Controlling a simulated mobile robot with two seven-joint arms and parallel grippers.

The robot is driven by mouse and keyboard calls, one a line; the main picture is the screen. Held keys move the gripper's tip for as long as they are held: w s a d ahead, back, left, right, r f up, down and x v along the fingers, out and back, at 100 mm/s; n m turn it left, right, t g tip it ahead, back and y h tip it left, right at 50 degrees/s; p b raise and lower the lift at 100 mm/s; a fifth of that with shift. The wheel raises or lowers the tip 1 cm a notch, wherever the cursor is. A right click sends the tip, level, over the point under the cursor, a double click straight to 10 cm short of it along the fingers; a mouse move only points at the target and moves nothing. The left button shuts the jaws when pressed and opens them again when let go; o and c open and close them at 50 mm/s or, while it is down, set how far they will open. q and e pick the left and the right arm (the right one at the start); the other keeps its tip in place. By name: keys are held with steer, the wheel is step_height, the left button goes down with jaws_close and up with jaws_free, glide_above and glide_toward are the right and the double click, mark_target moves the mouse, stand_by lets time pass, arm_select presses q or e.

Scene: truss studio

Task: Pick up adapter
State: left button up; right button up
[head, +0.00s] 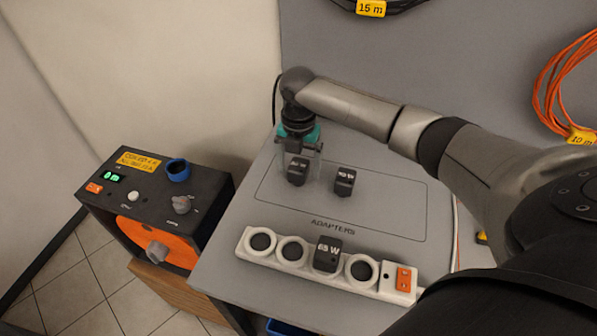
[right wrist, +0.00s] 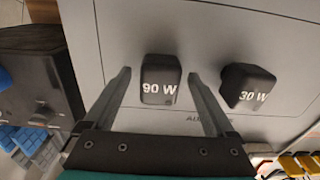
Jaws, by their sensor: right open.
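A black 90 W adapter (head: 297,172) stands on the grey table inside the outlined adapters area. In the right wrist view this 90 W adapter (right wrist: 160,78) sits between the two fingers, with a gap on each side. My right gripper (head: 304,168) is open and reaches down around it, pointing at the table. A second black adapter, marked 30 W in the right wrist view (right wrist: 248,86), stands to its right and also shows in the head view (head: 344,181). A 65 W adapter (head: 327,254) sits on the white power strip (head: 258,258). My left gripper is not in view.
A black box with an orange reel (head: 150,240) and a blue socket (head: 178,170) stands left of the table. Orange cable (head: 560,85) and black cable hang on the grey wall behind. The table between the adapters and the strip is clear.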

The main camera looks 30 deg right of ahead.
jaws_close()
stand_by(0.7)
